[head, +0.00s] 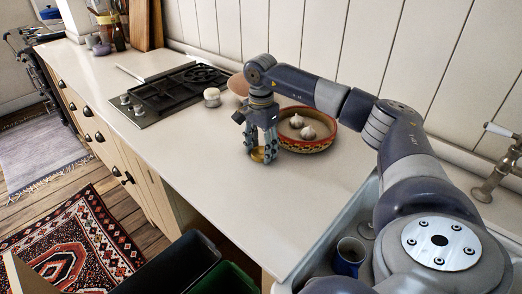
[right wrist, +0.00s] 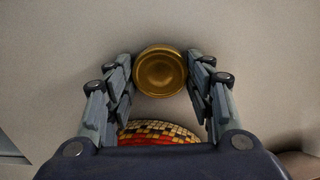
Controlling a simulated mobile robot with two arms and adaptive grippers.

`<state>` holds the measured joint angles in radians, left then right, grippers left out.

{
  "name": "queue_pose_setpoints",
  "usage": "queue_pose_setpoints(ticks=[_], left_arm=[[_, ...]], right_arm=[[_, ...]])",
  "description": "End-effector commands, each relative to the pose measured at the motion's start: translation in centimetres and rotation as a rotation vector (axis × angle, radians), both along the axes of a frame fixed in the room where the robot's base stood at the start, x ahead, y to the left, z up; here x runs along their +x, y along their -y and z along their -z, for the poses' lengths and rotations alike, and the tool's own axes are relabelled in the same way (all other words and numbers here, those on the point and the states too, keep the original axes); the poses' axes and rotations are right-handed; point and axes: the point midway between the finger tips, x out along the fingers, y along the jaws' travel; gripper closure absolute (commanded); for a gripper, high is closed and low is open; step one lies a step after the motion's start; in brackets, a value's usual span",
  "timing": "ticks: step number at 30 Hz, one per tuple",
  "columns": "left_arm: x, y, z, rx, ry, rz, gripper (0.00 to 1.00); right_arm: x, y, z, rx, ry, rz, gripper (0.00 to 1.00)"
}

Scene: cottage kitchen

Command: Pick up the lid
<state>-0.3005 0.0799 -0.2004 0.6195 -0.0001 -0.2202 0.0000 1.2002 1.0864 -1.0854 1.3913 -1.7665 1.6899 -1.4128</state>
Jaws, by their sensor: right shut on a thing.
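The lid (head: 258,155) is small, round and gold-coloured. In the head view it shows low between the fingertips of my right gripper (head: 262,150), over the pale counter. In the right wrist view the lid (right wrist: 160,72) faces the camera between the two fingers of the gripper (right wrist: 160,80). The right gripper is shut on it. I cannot tell whether the lid still touches the counter. My left gripper is not in view.
A patterned bowl (head: 308,146) with garlic bulbs stands just right of the gripper. A sink with a blue mug (head: 348,257) lies at front right. The counter's front middle is clear.

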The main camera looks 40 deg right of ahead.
Motion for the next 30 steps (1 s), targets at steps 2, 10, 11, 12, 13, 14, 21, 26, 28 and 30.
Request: queue_pose_setpoints(ticks=[2, 10, 11, 12, 13, 14, 21, 26, 28, 30], left_arm=[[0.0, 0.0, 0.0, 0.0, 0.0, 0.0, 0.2], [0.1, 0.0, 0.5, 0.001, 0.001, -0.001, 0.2], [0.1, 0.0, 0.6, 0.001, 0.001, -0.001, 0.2], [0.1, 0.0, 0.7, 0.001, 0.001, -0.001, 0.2], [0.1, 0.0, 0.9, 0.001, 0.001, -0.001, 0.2], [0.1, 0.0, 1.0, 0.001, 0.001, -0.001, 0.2], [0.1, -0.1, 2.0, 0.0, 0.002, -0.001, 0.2], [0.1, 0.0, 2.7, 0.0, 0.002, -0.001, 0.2], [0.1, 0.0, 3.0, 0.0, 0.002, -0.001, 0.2], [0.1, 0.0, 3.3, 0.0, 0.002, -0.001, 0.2]], right_arm=[[0.0, 0.0, 0.0, 0.0, 0.0, 0.0, 0.58], [0.1, 0.0, -1.7, 0.0, 0.004, 0.0, 0.58], [0.1, 0.0, -2.1, 0.0, 0.004, 0.0, 0.58], [0.1, 0.0, -2.8, 0.0, 0.005, 0.0, 0.58], [0.2, 0.0, -3.4, 0.001, 0.006, -0.001, 0.58], [-0.1, -0.2, -3.6, 0.0, 0.003, -0.002, 0.58], [-3.4, -3.1, -3.7, -0.001, 0.001, -0.005, 0.58], [-5.9, -5.3, -4.0, -0.002, 0.002, -0.006, 0.58], [-6.9, -6.3, -4.2, -0.001, 0.0, -0.005, 0.58], [-7.9, -7.2, -4.3, -0.002, 0.0, -0.004, 0.58]])
